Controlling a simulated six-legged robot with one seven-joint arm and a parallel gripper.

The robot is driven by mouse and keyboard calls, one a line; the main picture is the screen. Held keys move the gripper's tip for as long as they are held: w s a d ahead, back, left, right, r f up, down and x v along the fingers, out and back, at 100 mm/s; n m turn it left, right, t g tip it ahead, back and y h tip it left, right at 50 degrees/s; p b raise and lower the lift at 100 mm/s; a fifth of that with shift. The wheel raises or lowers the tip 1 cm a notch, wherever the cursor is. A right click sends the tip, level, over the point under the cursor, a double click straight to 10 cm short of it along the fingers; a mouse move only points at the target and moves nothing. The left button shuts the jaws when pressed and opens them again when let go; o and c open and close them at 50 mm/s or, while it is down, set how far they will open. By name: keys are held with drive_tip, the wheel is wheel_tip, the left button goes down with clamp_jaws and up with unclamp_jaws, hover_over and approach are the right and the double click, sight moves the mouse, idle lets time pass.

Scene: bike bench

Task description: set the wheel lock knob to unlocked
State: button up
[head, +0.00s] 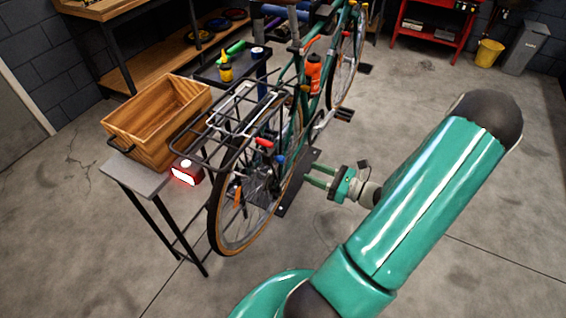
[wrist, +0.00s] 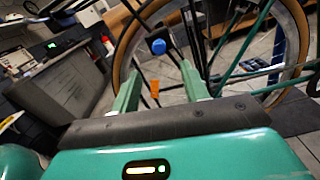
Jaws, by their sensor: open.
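A bike with a green frame (head: 318,82) stands upright, its wheel (head: 213,212) toward me. A round blue knob (head: 281,160) shows beside the wheel. In the wrist view the blue knob (wrist: 158,46) is ahead of the fingertips, a little above the gap between them. An orange piece (wrist: 155,90) hangs below it. I see no label, so I cannot tell for sure that the blue knob is the wheel lock or how it is set. My gripper (head: 308,176) is open and empty, right of the wheel and apart from the knob; its fingers (wrist: 158,78) also show in the wrist view.
A black tray (head: 213,75) stands behind.

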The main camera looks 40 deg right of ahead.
sight(284, 161)
drive_tip(key=x, duration=1)
drive_tip(key=shift+a, duration=0.15)
drive_tip(key=shift+c, duration=0.5)
